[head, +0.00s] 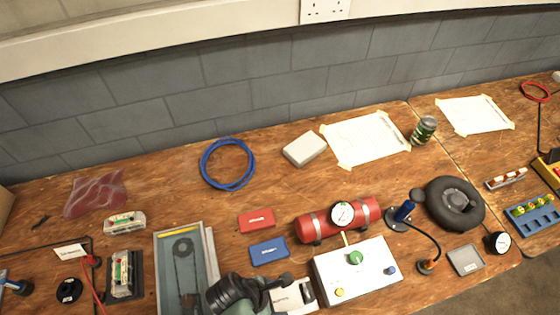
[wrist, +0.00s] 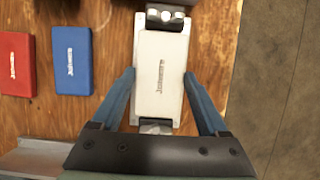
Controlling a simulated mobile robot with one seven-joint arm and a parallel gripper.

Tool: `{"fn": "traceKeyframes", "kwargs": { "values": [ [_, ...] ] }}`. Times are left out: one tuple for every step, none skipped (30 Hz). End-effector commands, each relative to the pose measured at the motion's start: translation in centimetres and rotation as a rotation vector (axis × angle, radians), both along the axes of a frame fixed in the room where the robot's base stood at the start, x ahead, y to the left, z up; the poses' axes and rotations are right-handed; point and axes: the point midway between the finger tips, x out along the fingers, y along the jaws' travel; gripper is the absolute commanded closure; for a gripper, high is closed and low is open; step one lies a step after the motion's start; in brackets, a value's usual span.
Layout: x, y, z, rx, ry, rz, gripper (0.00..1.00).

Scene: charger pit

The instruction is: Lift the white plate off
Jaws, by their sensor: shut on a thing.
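The white plate (wrist: 158,82) with dark lettering lies between my gripper's two blue fingers in the wrist view. My gripper (wrist: 159,74) is shut on the plate's long sides. Metal and black parts show at both ends of the plate. In the head view, the white plate (head: 287,299) is partly hidden behind my dark gripper (head: 280,287) at the bottom edge. I cannot tell whether the plate is clear of what lies under it.
A white box with knobs (head: 365,283) stands close on the right. A grey tray (head: 165,270) is at left. A red cylinder (head: 320,224) lies behind.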

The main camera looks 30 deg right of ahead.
Motion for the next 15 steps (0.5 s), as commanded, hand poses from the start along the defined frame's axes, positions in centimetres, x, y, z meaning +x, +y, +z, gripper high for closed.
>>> {"fn": "traceKeyframes", "kwargs": {
  "values": [
    [0.0,0.0,0.0,0.000,0.000,0.000,0.61],
    [0.0,0.0,0.0,0.000,0.000,0.000,0.67],
    [0.0,0.0,0.0,0.000,0.000,0.000,0.74],
    [0.0,0.0,0.0,0.000,0.000,0.000,0.79],
    [0.0,0.0,0.0,0.000,-0.001,0.000,0.83],
    [0.0,0.0,0.0,0.000,-0.001,0.000,0.83],
    [0.0,0.0,0.0,0.000,-0.001,0.000,0.83],
    [0.0,0.0,0.0,0.000,-0.001,0.000,0.83],
    [0.0,0.0,0.0,0.000,-0.001,0.000,0.83],
    [0.0,0.0,0.1,0.000,-0.001,0.000,0.83],
    [0.0,0.0,0.1,0.000,-0.001,0.000,0.83],
    [0.0,0.0,0.2,0.000,-0.001,0.000,0.83],
    [0.1,0.0,0.4,-0.001,-0.002,0.001,0.83],
    [0.1,0.0,0.6,-0.001,-0.002,0.001,0.83],
    [0.1,0.0,1.1,-0.001,-0.003,0.001,0.83]
  ]
}}
